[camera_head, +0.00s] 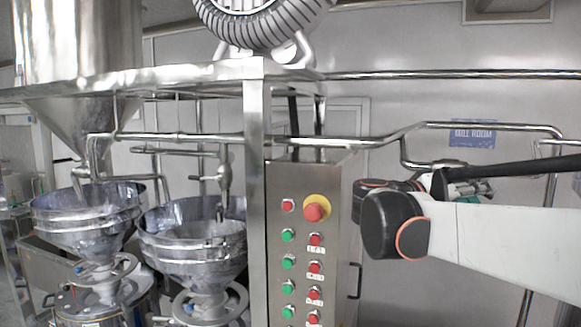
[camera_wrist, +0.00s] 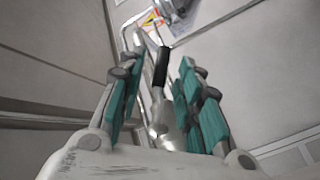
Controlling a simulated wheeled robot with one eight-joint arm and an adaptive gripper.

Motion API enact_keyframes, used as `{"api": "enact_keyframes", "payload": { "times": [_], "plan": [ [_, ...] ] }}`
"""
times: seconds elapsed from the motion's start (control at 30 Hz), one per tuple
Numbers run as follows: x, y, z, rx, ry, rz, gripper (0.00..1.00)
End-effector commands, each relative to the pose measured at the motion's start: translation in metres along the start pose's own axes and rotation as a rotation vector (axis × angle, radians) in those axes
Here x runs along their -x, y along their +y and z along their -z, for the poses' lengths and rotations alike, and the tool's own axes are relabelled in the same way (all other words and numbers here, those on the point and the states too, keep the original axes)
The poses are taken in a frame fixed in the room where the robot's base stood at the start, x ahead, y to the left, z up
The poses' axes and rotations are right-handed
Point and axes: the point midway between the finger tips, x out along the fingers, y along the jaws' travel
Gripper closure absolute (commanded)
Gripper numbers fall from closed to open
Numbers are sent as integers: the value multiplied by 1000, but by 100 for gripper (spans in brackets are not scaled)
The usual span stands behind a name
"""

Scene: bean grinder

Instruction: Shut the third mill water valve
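A metal valve fitting with a black lever handle (camera_wrist: 161,66) shows between my fingers in the wrist view. My gripper (camera_wrist: 158,82) has teal pads on both sides of it, with gaps left and right. I cannot tell whether any pad touches the handle. In the head view my gripper (camera_head: 474,188) is at the right, by the pipe (camera_head: 435,164) that drops from the upper water line, and is partly hidden behind my arm. The valve handle cannot be made out there.
A control cabinet (camera_head: 279,262) with red and green buttons stands centre. Two steel mill hoppers, a left one (camera_head: 85,220) and a right one (camera_head: 192,258), are at the left. A blue sign (camera_head: 472,133) is on the wall. Pipes (camera_head: 480,126) run above my arm.

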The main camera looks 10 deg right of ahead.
Motion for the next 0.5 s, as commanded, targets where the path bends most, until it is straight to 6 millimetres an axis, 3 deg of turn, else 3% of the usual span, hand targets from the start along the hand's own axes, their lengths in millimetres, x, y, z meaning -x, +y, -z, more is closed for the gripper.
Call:
{"api": "enact_keyframes", "payload": {
  "times": [0.2,0.5],
  "plan": [
    [-19,0,1,0,-1,-1,68],
    [-22,-1,1,0,0,0,68]
  ]
}}
